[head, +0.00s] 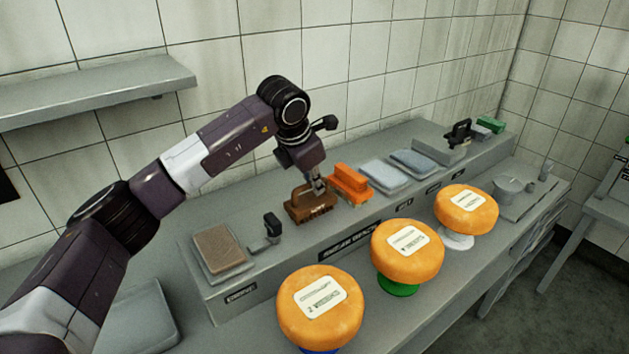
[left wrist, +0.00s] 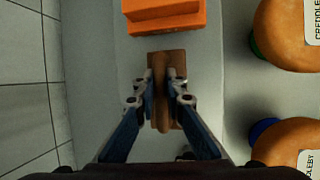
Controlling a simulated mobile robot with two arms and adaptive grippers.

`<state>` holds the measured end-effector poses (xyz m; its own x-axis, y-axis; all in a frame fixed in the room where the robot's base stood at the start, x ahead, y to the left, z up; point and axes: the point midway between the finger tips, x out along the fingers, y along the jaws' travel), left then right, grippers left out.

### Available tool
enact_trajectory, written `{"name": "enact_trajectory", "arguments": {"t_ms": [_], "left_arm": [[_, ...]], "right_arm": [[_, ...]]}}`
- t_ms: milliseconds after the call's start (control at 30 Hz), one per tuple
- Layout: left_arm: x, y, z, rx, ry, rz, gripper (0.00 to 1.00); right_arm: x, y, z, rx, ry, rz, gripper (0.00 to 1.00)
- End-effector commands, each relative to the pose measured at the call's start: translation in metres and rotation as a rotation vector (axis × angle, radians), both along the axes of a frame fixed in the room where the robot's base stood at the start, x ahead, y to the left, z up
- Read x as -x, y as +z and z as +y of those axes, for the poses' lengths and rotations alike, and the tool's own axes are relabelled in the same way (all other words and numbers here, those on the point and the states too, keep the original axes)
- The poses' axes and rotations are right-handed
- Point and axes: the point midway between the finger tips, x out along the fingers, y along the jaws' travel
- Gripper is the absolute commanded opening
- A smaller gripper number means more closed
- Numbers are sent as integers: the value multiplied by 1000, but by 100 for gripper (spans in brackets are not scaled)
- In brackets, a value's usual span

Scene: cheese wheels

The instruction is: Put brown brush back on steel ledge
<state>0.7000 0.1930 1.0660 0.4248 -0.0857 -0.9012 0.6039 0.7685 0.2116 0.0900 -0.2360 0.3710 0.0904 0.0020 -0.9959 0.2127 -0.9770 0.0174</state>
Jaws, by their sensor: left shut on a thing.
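The brown brush (head: 311,206) is on the steel ledge (head: 290,262), between a small black-topped stand on its left and an orange brush on its right. My left gripper (head: 318,188) comes down on it from above and is shut on its raised handle. In the left wrist view the brown brush (left wrist: 167,92) lies between the two fingers of the left gripper (left wrist: 161,93), its block showing past both sides. I cannot tell whether its underside touches the ledge. My right gripper is not in view.
An orange brush (head: 348,184) stands close beside the brown one. Blue-grey pads (head: 385,175) lie farther right. A brown pad (head: 218,248) and a black-topped stand (head: 267,233) are to the left. Orange cheese wheels (head: 320,305) stand in front of the ledge.

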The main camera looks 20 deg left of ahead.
Motion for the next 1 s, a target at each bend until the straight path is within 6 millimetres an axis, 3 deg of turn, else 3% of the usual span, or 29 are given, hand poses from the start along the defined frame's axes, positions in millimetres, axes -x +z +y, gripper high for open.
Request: {"name": "enact_trajectory", "arguments": {"t_ms": [367,400,533,833,1000], "left_arm": [[0,-5,0,0,-1,-2,0],[0,-3,0,0,-1,-1,15],[0,-3,0,0,-1,-1,28],[0,-1,0,0,0,-1,28],[6,15,2,0,0,-6,28]], "right_arm": [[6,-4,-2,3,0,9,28],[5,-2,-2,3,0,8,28],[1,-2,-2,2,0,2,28],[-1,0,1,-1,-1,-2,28],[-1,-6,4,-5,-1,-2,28]]}}
